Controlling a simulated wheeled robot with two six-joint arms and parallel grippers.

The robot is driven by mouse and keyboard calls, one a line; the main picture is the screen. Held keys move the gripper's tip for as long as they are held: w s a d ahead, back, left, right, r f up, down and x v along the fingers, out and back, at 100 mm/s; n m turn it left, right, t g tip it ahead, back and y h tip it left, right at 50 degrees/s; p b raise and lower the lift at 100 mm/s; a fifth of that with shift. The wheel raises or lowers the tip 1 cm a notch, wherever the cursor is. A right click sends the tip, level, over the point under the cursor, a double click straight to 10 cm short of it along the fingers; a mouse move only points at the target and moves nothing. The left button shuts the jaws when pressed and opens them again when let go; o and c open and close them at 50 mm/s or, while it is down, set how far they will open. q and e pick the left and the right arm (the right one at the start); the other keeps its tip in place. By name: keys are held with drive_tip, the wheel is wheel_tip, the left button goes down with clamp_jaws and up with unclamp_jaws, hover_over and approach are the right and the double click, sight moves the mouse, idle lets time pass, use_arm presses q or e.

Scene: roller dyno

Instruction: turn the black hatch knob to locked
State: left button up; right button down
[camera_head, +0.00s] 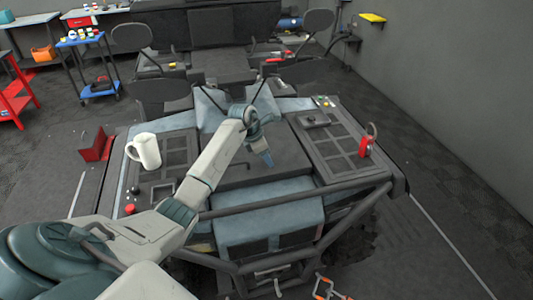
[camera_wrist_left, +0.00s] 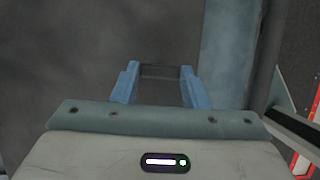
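My left arm reaches in from the lower left in the head view. Its blue-fingered gripper (camera_head: 267,158) points down over the dark middle panel (camera_head: 240,172) of the vehicle. In the left wrist view the gripper (camera_wrist_left: 160,78) has its two blue fingers apart, with a dark surface beyond and no held object visible. A small black raised fitting (camera_head: 313,119) sits on the right-hand panel, to the right of and apart from my left gripper. It may be the hatch knob; its setting is too small to read. My right gripper is not in view.
A white jug (camera_head: 144,150) stands on the left panel, with a red button (camera_head: 130,208) nearer me. A red padlock-like object (camera_head: 366,144) stands at the right panel's edge. Tubular bars (camera_head: 300,201) cross the near side. A blue cart (camera_head: 88,64) stands back left.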

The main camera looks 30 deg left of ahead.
use_arm(q)
drive_tip(key=shift+a+f+m+b, duration=0.15)
drive_tip(key=shift+m+b, duration=0.15)
drive_tip(key=shift+b, duration=0.45)
drive_tip(key=m+b, duration=0.2)
drive_tip(key=b, duration=0.2)
drive_tip(key=m+g+h+b, duration=0.1)
drive_tip(key=m+b, duration=0.1)
drive_tip(key=b, duration=0.1)
drive_tip(key=shift+w+f+m+g+b, duration=0.1)
drive_tip(key=shift+w+m+g+b, duration=0.1)
drive_tip(key=shift+m+g+b, duration=0.15)
drive_tip(key=shift+r+m+g+h+b, duration=0.25)
drive_tip(key=shift+m+b, duration=0.25)
drive_tip(key=shift+m, duration=0.35)
drive_tip(key=shift+w+r+m+g+p, duration=0.1)
drive_tip(key=shift+r+m+g+p, duration=0.25)
drive_tip(key=shift+m, duration=0.55)
drive_tip(key=m+g+p, duration=0.1)
drive_tip(key=m+p, duration=0.3)
drive_tip(key=shift+w+g+p, duration=0.2)
drive_tip(key=shift+g+p, duration=0.1)
drive_tip(key=shift+g, duration=0.05)
drive_tip(key=m+p, duration=0.1)
drive_tip(key=m, duration=0.1)
drive_tip(key=shift+w+f+m+g, duration=0.1)
drive_tip(key=shift+m+g, duration=0.3)
drive_tip(key=shift+f+m+g+y+p, duration=0.1)
drive_tip(key=shift+m+g+y+p, duration=0.4)
drive_tip(key=shift+m, duration=0.7)
